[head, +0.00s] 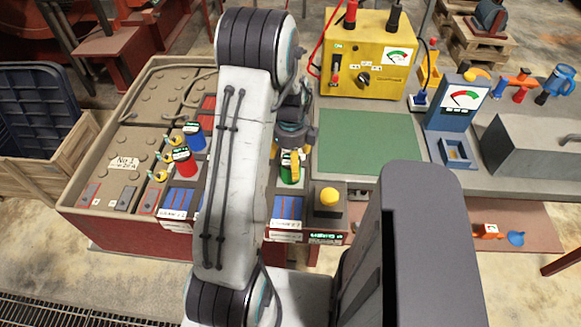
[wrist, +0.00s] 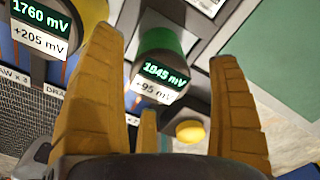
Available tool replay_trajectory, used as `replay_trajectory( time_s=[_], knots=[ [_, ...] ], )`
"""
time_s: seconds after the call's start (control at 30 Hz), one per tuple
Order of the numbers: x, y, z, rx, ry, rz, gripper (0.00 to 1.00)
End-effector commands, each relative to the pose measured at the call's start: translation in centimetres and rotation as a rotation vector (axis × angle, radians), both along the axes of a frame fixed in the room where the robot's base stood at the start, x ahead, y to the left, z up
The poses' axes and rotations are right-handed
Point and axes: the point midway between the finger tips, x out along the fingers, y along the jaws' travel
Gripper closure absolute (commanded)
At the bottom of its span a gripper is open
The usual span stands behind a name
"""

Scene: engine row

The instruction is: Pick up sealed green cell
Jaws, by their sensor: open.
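The green cell (head: 288,174) stands in the rack in the head view, partly hidden by my gripper (head: 290,155). In the wrist view the green cell (wrist: 160,45) shows between my open yellow fingers (wrist: 163,60), nearer the left one. Whether the cell is sealed cannot be read.
A red cell (head: 184,161) and a blue cell (head: 195,137) stand left of my arm. A yellow knob (head: 328,196) is close at right; it also shows in the wrist view (wrist: 190,131). A bare green mat (head: 367,141) lies behind it. A yellow meter box (head: 366,55) stands farther back.

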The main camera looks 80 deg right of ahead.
Motion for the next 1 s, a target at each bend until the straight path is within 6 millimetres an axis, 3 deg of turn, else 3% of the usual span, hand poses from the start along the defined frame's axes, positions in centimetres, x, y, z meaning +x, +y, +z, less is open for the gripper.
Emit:
replay_trajectory(
  time_s=[0.3, 0.67, 1.0],
  knots=[
    [0.0, 0.1, -3.3, 0.002, -0.001, 0.001, 0.18],
    [0.0, 0.0, -3.7, 0.001, 0.000, 0.002, 0.18],
    [0.0, 0.0, -3.7, 0.001, -0.001, 0.002, 0.48]
  ],
)
